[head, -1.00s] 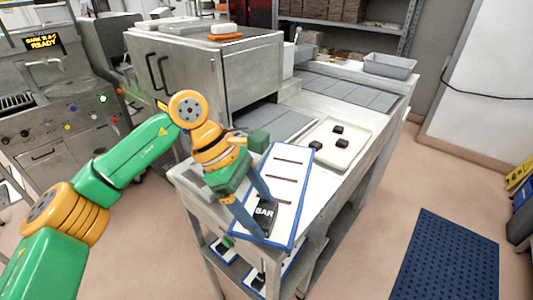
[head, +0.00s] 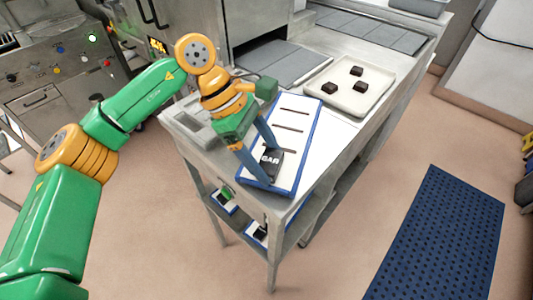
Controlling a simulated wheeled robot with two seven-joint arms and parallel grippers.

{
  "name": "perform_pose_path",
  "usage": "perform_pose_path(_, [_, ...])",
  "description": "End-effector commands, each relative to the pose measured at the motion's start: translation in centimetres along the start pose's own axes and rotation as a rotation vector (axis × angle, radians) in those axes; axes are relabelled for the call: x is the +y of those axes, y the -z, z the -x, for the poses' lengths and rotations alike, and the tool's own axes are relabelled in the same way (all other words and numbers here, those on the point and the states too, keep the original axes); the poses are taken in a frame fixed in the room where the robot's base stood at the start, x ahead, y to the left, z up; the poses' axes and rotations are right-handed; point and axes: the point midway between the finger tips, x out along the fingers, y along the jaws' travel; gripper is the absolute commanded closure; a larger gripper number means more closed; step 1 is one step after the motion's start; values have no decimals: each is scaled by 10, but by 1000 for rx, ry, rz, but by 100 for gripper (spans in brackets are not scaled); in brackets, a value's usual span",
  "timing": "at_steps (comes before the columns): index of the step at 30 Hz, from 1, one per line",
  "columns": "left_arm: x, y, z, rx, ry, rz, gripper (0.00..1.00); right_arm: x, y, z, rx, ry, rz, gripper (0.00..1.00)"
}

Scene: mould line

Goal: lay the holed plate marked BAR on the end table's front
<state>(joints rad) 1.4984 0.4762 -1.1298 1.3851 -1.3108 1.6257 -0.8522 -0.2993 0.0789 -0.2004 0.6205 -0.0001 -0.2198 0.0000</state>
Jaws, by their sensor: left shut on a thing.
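The holed plate (head: 288,137) is white with a blue rim, dark slots and a black piece at its near end reading BAR. It is over the front of the steel end table (head: 208,142), its long side running away from me. I cannot tell whether it rests flat on the table or is just above it. My left gripper (head: 264,166) is shut on the plate at its near end, by the BAR piece, which the fingers partly hide. My right gripper is not in view.
A cream tray (head: 381,103) with three dark brown blocks stands behind the plate, to the right. A steel machine with a grey belt (head: 285,62) is behind. Smaller plates lie on the shelf (head: 325,200) below. A blue floor mat (head: 440,235) is at right.

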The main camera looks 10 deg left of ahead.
Motion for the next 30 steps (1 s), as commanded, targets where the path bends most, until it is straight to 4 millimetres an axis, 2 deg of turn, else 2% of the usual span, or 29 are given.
perform_pose_path(25, [0, 5, -10, -1, -1, -1, 100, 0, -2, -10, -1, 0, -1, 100])
perform_pose_path(26, [0, 5, -9, -1, -1, -1, 15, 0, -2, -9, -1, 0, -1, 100])
perform_pose_path(27, [0, 5, -9, -1, -1, -1, 4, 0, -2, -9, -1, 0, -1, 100])
perform_pose_path(28, [0, 5, -9, -1, -1, -1, 0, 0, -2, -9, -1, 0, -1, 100])
perform_pose_path(30, [0, 5, -9, -1, 0, -1, 0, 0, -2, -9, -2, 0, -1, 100])
